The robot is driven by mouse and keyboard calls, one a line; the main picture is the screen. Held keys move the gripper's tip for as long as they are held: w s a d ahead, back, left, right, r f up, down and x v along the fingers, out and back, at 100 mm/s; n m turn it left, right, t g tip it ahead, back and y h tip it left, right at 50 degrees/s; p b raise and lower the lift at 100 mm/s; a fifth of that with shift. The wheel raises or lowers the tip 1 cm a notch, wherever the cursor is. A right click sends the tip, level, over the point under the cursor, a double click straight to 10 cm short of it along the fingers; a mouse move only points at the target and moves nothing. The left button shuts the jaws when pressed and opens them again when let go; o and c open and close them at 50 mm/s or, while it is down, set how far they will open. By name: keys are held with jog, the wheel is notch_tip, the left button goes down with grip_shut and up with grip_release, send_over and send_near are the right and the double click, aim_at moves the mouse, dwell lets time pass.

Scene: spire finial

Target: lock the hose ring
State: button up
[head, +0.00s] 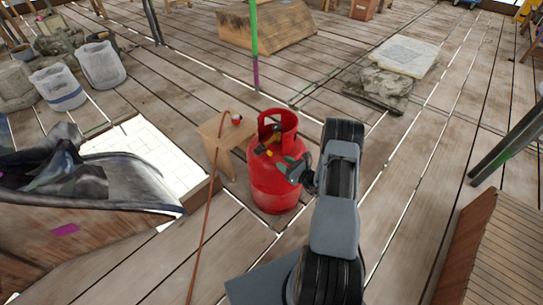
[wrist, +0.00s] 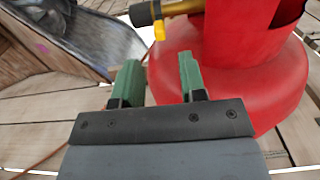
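A red gas cylinder (head: 272,190) stands upright on the plank floor, and its red body fills the upper right of the wrist view (wrist: 230,90). A valve fitting sits inside its collar. In the wrist view the fitting shows a black end (wrist: 140,14), a brass-coloured ring (wrist: 156,10) and a yellow tab (wrist: 159,32). My gripper (wrist: 159,76) is open, its two green fingers apart with nothing between them. The fitting lies beyond the fingertips, apart from them. I cannot tell whether the ring is locked.
A small wooden stool (head: 225,132) stands left of the cylinder, with a small red item (head: 237,119) on it. An orange-brown hose (head: 205,225) runs from there down the floor.

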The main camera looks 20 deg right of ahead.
aim_at(271, 153)
jog(key=b+x, duration=0.1)
jog(key=x, duration=0.6)
jog(key=shift+w+a, duration=0.15)
jog(key=shift+w, duration=0.15)
grip_shut()
